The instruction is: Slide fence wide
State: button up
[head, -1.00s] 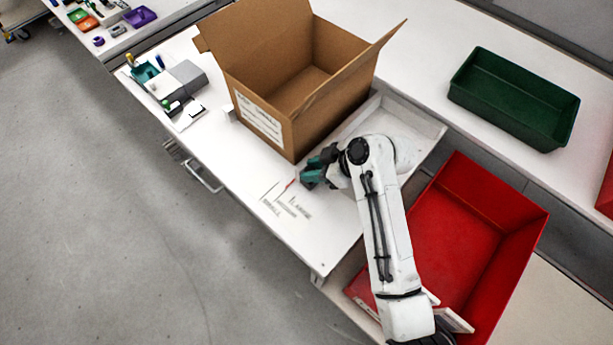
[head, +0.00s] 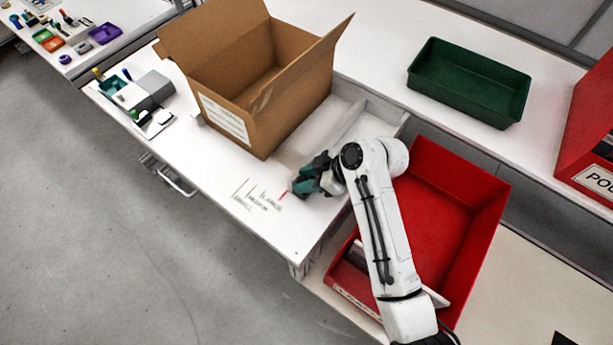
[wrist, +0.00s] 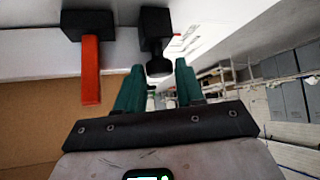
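The white fence (head: 349,121) stands as a low wall in the tray beside the cardboard box, with a gap between it and the box. A thin red pointer (head: 283,195) lies by the rightmost printed size mark; it also shows in the wrist view (wrist: 91,70), hanging from a black block. My gripper (head: 297,187) is at the table's front edge, beside the pointer. In the wrist view, its teal fingers (wrist: 158,80) are apart, with a black knob (wrist: 157,64) in the space between the tips. Contact with the knob cannot be told.
The open cardboard box (head: 250,80) stands behind my gripper. Size marks (head: 258,195) are printed on the white table. A red bin (head: 455,190) stands at right, under my arm, and a green tray (head: 468,85) is on the back counter. Small parts sit at left.

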jog(key=b+v, duration=0.1)
jog(key=v, duration=0.9)
jog(key=shift+d+r, duration=0.25)
jog(key=shift+d, duration=0.05)
jog(key=s+d+f+m+h, duration=0.5)
jog(key=s+d+f+m, duration=0.5)
jog(key=s, duration=0.4)
jog(key=s+d+m+h, duration=0.2)
jog(key=s+d, duration=0.2)
jog(key=s, duration=0.3)
jog(key=s+d+m+g+h, duration=0.1)
jog(key=s+d+m, duration=0.2)
jog(key=s+d, duration=0.2)
jog(key=shift+s+f+m+h, duration=0.3)
jog(key=shift+s+h, duration=0.1)
jog(key=shift+s, duration=0.6)
